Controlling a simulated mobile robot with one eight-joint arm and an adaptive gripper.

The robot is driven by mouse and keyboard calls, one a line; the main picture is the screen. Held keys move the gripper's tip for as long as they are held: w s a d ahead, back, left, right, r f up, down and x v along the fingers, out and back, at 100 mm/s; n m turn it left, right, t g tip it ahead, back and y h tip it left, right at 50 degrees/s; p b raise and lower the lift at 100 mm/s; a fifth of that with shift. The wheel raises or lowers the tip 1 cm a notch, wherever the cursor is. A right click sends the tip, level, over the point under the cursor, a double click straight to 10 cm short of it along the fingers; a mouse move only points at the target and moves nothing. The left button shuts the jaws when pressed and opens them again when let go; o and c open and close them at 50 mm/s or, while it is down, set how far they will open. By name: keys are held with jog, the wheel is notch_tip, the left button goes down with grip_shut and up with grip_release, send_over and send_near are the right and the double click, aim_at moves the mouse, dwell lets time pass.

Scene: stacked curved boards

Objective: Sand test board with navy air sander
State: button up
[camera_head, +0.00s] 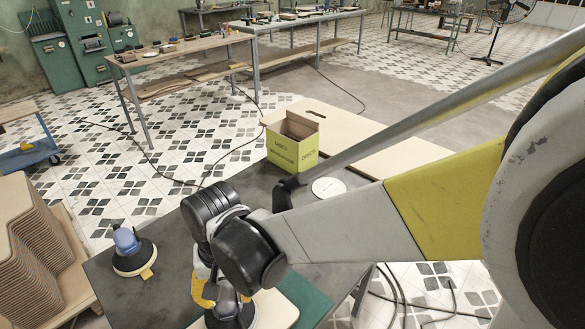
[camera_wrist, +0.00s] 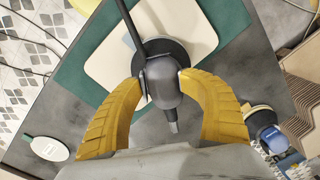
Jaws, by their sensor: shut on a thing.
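My gripper (camera_wrist: 163,85) is shut around the body of a dark grey sander (camera_wrist: 162,72), which has a round black pad and a dark hose. The sander is over the cream test board (camera_wrist: 110,62), and its pad appears to rest on it; contact is not clear. The board lies on a green mat (camera_wrist: 72,72). In the head view, my gripper (camera_head: 207,292) hides most of the sander, and part of the board (camera_head: 277,312) shows. A second sander, blue with a round pad (camera_head: 126,247), stands apart to the left; it also shows in the wrist view (camera_wrist: 268,128).
The grey worktable (camera_head: 130,295) also holds a yellow-green box (camera_head: 284,150) and a white disc (camera_head: 328,188) at its far side. Stacked curved boards (camera_head: 32,245) stand at the left. Black hoses cross the tiled floor. Benches with tools (camera_head: 175,52) are behind.

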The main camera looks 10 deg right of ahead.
jog(key=o, duration=1)
jog(key=shift+a+f, duration=0.1)
jog(key=r, duration=0.8)
jog(key=d+r, duration=0.1)
jog(key=r, duration=0.3)
